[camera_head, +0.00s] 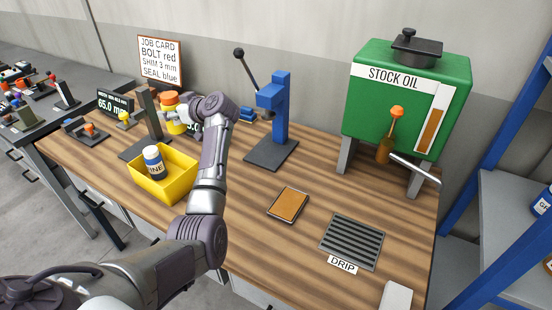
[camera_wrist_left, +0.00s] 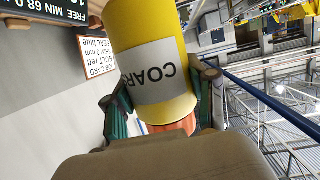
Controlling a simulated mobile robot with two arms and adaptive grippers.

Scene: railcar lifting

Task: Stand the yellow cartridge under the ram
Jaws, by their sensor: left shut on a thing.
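The yellow cartridge (camera_head: 174,127) has an orange cap and is partly hidden by my gripper in the head view. In the left wrist view the cartridge (camera_wrist_left: 150,70) fills the middle, with a grey label reading "COAR" upside down. My left gripper (camera_head: 184,109) is shut on it near the capped end, its green fingers on both sides. In the head view the cartridge looks roughly upright, cap up, near a dark upright stand (camera_head: 148,112). The blue press (camera_head: 281,105) with its black lever stands to the right. Its ram is small and hard to make out above the dark base (camera_head: 271,154). My right gripper is not in view.
A display (camera_head: 115,103) and small fixtures stand left. A brown pad (camera_head: 288,204), drip grate (camera_head: 352,241) and green oil tank (camera_head: 392,115) are right.

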